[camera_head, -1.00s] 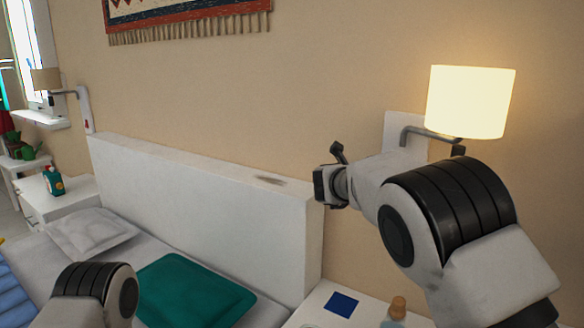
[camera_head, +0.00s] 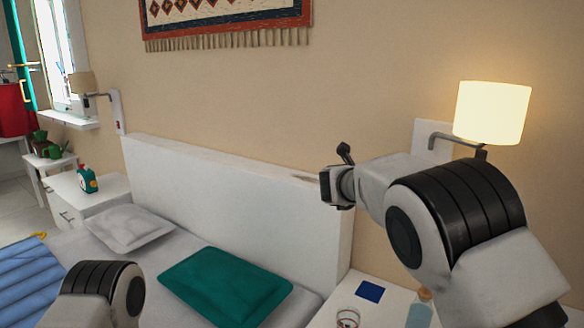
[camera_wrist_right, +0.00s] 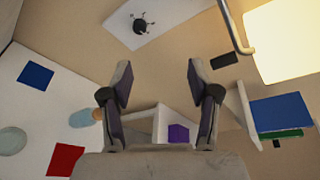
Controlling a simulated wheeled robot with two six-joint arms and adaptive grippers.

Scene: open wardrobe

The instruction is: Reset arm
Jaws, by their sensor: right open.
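My right arm comes in from the right in the head view, raised in front of the wall near the lit lamp (camera_head: 492,112). Its gripper end (camera_head: 338,186) points left above the headboard. In the right wrist view my right gripper (camera_wrist_right: 160,85) is open, its two fingers spread with nothing between them. My left arm shows only as a dark-banded link at the lower left of the head view. Its gripper is out of the frame.
The white headboard (camera_head: 240,205) stands behind the bed with a green pillow (camera_head: 225,285) and a white pillow (camera_head: 130,229). A nightstand at the lower right holds a blue square (camera_head: 370,291) and a bottle (camera_head: 420,308). A white cabinet (camera_head: 85,198) stands at the left.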

